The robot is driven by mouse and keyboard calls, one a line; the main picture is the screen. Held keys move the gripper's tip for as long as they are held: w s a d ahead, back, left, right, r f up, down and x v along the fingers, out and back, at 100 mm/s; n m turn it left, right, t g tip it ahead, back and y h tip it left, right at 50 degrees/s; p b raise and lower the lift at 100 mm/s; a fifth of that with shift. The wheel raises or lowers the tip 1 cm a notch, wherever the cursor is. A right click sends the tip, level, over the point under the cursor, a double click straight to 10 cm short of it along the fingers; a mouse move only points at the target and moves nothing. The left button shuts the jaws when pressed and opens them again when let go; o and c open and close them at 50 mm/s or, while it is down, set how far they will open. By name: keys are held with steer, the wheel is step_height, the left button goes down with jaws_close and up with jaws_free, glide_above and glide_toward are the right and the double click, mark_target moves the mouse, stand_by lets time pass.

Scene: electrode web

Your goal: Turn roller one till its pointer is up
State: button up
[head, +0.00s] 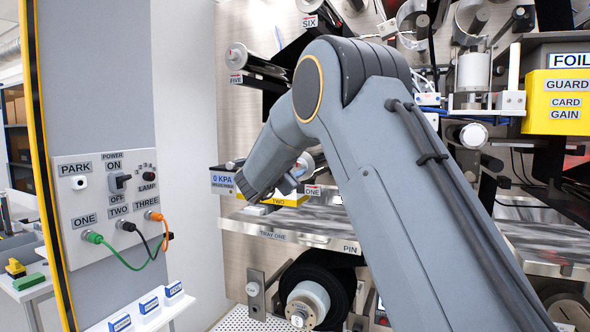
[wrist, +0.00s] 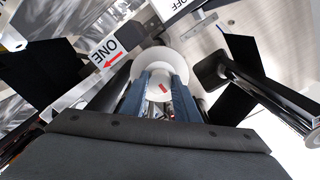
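Roller one (wrist: 160,58) shows in the wrist view as a white flange with a smaller white hub in front. A short red pointer mark (wrist: 163,88) lies tilted on the hub face. My gripper (wrist: 160,85) has its two blue fingers on either side of the hub, reaching toward the flange. I see no clear gap beside the hub, but whether the fingers press on it cannot be told. In the head view, roller one (head: 306,162) is partly hidden behind my gripper (head: 296,180). Its ONE label (head: 313,190) is just below; in the wrist view, the label (wrist: 106,53) has a red arrow.
A 0 KPA display (head: 222,181) and the TRAY ONE shelf (head: 275,236) are close to the gripper. Roller five (head: 237,56) is above. Dark plates (wrist: 240,65) and a rod (wrist: 275,98) are close on the wrist view's right. A switch panel (head: 110,205) stands left.

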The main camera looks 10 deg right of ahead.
steer(key=o, duration=0.4)
steer(key=shift+c, duration=0.2)
steer(key=b+v, duration=0.3)
steer(key=v, duration=0.4)
steer(key=shift+s+a, duration=0.25)
steer(key=s+a+f+n+g+y, duration=0.1)
steer(key=s+f+n+g+y, duration=0.1)
steer(key=s+f+n+y, duration=0.75)
steer(key=s+f+n+g+y, duration=0.25)
steer(key=s+f, duration=0.35)
steer(key=f, duration=0.8)
steer(key=s+d+f+n+g, duration=0.1)
steer(key=s+f+g, duration=0.2)
steer(key=s, duration=0.6)
steer(key=s+d+f+n+g+h, duration=0.1)
steer(key=s+d+f+g, duration=0.1)
steer(key=s+f, duration=0.3)
steer(key=s+d+f+n+g, duration=0.2)
steer(key=s+f+g, duration=0.1)
steer(key=s, duration=1)
steer(key=shift+d+f+g, duration=0.2)
steer(key=shift+f+g, duration=0.15)
steer(key=shift+f, duration=0.15)
